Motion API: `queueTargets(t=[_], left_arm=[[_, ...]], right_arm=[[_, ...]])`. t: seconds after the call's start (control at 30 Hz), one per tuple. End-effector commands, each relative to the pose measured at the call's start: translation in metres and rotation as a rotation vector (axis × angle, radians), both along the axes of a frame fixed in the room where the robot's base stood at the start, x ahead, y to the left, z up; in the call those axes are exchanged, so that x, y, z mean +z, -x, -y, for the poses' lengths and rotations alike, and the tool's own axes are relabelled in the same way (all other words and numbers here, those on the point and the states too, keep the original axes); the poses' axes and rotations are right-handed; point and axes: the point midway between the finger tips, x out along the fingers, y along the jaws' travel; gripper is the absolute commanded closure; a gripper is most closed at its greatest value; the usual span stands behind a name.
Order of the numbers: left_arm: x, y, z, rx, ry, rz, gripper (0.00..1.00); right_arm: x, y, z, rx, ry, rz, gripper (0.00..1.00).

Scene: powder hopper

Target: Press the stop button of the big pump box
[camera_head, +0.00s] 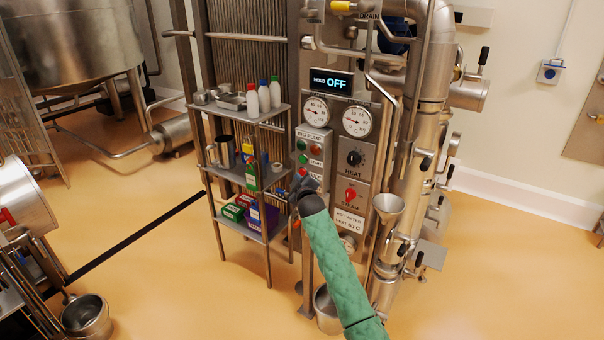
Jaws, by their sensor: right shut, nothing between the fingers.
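The pump box (326,133) is a grey panel labelled with "PUMP" at the middle of the head view, left of the heat panel. Which one is marked stop is too small to read. My right gripper (301,184) is shut and empty. It is at the lower end of the pump box, just below the red button, and hides part of what is there. Whether it touches the box cannot be told. My left gripper is out of view.
A display (331,82) reads "HOLD OFF". A shelf rack (233,109) with bottles and boxes stands close left. A funnel (388,206) hangs right.

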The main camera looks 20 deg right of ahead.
Motion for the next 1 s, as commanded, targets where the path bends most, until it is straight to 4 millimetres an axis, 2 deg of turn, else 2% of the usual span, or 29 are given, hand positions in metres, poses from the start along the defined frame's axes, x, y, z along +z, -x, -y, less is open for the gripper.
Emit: queueTargets(t=[0.3, 0.47, 1.0], left_arm=[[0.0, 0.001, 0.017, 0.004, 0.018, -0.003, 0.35], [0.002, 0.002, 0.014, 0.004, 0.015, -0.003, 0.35], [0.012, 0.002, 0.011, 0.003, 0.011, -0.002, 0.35]], right_arm=[[0.0, 0.001, -0.001, 0.0, 0.0, 0.0, 1.0], [0.001, 0.004, -0.005, 0.0, 0.0, 0.0, 1.0], [0.001, 0.03, -0.038, 0.0, 0.0, 0.0, 1.0]])
